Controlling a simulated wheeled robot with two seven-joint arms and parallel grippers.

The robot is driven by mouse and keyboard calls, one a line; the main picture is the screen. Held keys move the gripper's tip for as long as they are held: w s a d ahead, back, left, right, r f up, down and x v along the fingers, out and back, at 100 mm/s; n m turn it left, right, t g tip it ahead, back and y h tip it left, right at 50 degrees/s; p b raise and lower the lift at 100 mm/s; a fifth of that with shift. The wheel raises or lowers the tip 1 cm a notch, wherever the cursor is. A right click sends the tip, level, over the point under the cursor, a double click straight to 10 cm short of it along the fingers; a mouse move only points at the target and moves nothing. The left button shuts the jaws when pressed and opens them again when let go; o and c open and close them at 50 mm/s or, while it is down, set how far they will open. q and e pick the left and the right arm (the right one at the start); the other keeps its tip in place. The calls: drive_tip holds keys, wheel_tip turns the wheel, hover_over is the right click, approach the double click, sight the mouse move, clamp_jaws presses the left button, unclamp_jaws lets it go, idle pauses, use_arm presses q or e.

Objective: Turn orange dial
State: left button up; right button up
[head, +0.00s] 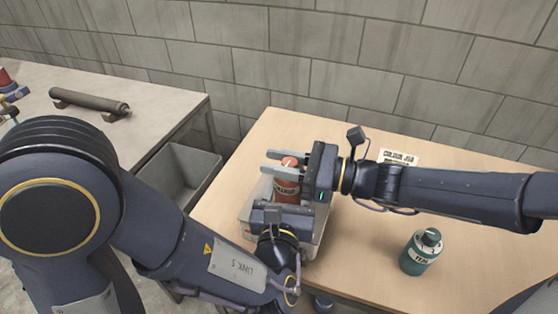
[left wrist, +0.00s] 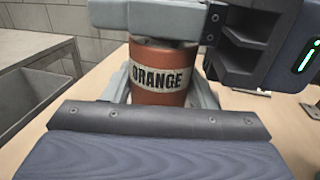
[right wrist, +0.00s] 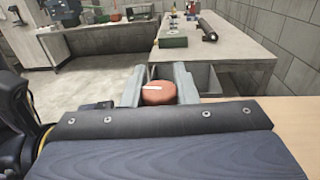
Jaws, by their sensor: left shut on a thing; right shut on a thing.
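An orange canister (head: 287,190) stands upright in a grey tray (head: 318,246) on the wooden table. Its label reads ORANGE in the left wrist view (left wrist: 160,80). Its round orange dial (head: 289,161) with a white mark is on top, and it also shows in the right wrist view (right wrist: 158,93). My left gripper (head: 284,200) is shut on the canister's body from the front, its fingertips partly hidden. My right gripper (head: 278,162) is shut on the dial from the right, one finger on each side.
A green canister (head: 421,251) stands on the table to the right. A printed sheet (head: 398,157) lies behind my right arm. A grey bin (head: 178,173) sits between this table and a bench (head: 150,82) with a dark cylinder (head: 90,102). A block wall is behind.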

drive_tip(key=n+g, duration=0.1)
drive_tip(key=g, duration=0.1)
drive_tip(key=n+g, duration=0.1)
drive_tip(key=g, duration=0.1)
drive_tip(key=n+g, duration=0.2)
drive_tip(key=shift+s+g, duration=0.3)
drive_tip(key=shift+s+n+g+h, duration=0.15)
drive_tip(key=shift+n+g+h, duration=0.1)
drive_tip(key=shift+n+g, duration=0.7)
drive_tip(key=shift+s+n+g+h, duration=0.2)
drive_tip(key=shift+n+g, duration=0.45)
drive_tip(key=shift+g, duration=0.6)
drive_tip(key=shift+d+g, duration=0.1)
drive_tip(key=shift+g, duration=0.2)
drive_tip(key=o, duration=1)
drive_tip(key=v, duration=1.2)
drive_tip(key=shift+r, duration=0.2)
